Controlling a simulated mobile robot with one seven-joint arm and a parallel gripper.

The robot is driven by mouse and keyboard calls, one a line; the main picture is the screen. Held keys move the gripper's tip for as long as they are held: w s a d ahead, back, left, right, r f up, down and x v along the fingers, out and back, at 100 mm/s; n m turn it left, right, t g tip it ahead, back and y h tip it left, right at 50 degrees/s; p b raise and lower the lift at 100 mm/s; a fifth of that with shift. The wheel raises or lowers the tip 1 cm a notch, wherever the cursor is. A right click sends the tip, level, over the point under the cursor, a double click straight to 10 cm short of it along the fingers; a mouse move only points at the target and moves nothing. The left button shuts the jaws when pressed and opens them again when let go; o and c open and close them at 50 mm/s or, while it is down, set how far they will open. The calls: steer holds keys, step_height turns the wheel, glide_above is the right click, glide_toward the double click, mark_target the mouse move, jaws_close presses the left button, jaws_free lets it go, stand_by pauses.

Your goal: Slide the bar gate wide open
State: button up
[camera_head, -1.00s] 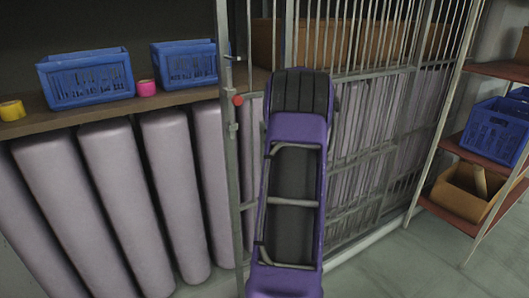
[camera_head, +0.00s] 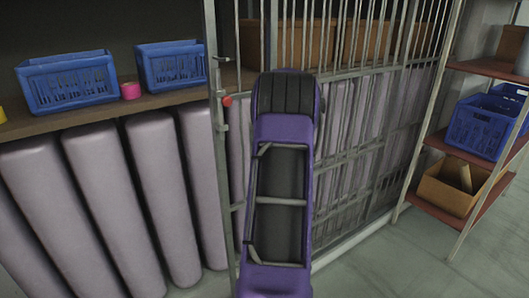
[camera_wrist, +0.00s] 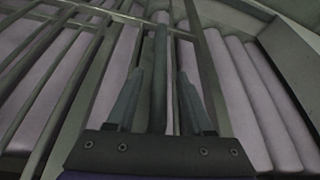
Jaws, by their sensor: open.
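The bar gate (camera_head: 362,145) is a grey metal frame of upright bars and cross rails, standing right of the middle in the head view. My purple arm covers part of the gate and hides my gripper in the head view. In the wrist view my gripper (camera_wrist: 160,73) is open, its two fingers on either side of an upright grey bar (camera_wrist: 160,45). I cannot tell whether the fingers touch this bar. More gate bars (camera_wrist: 75,60) slant across the left of that view.
Left of the gate, a shelf (camera_head: 100,117) holds blue baskets (camera_head: 68,82) and a pink roll (camera_head: 130,91) above pale upright bolsters (camera_head: 105,180). A rack at right has red shelves (camera_head: 462,148), a blue crate (camera_head: 480,125) and a cardboard box (camera_head: 450,190). Floor shows at lower right.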

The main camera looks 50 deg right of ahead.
steer(key=d+p+v, duration=0.1)
steer(key=v, duration=1.6)
steer(key=shift+a+r+p, duration=0.3)
steer(key=shift+a, duration=0.1)
